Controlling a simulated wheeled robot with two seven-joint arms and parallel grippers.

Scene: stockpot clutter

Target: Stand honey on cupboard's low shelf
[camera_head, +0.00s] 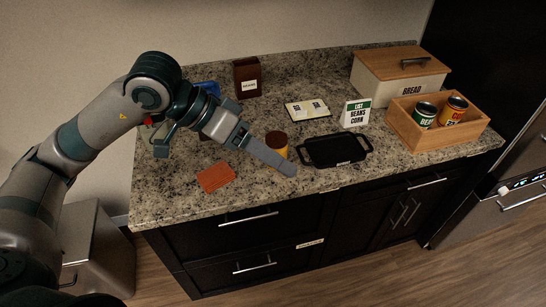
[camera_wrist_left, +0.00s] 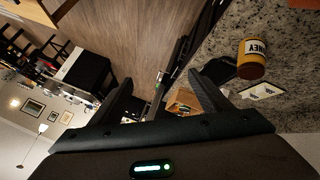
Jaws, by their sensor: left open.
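The honey (camera_head: 277,146) is a small yellow jar with a brown lid, upright on the speckled counter, left of the black tray. It also shows in the left wrist view (camera_wrist_left: 251,60), with a HONEY label, right of the fingers and apart from them. My left gripper (camera_head: 270,157) is open and empty over the counter, its finger passing just in front of the jar in the head view. Both fingers show spread in the left wrist view (camera_wrist_left: 165,95). No open cupboard shelf is visible; the dark cabinet (camera_head: 370,205) below the counter has shut doors and drawers. My right gripper is not seen.
A black tray (camera_head: 335,149) lies right of the jar, an orange-red block (camera_head: 215,177) to its left. A wooden crate (camera_head: 437,132) with cans and a bread box (camera_head: 398,80) stand right.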

